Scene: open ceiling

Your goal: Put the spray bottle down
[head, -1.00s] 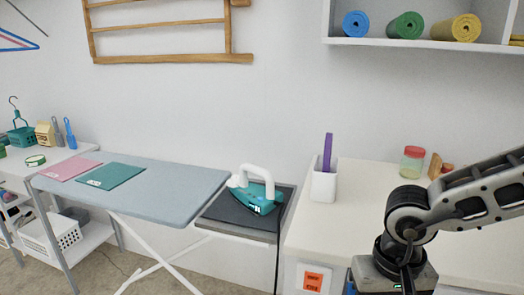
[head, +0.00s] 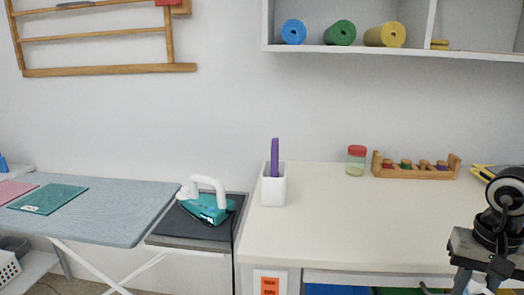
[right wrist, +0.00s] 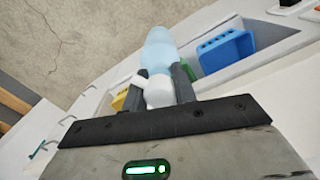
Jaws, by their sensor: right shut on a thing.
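The spray bottle (right wrist: 157,52) has a light blue body and a white head. In the right wrist view my right gripper (right wrist: 158,82) is shut on its white part, with a dark finger on each side. In the head view my right gripper (head: 475,277) hangs at the bottom right, in front of the white counter (head: 345,222). A bit of the bottle's white part (head: 477,287) shows between its fingers there, and the rest is cut off. My left gripper is not in view.
On the counter stand a white holder with a purple item (head: 273,188), a red-lidded jar (head: 356,160) and a wooden rack of spools (head: 415,167). Its middle and front are clear. Blue (head: 335,290) and green bins sit below. The iron (head: 206,202) is left.

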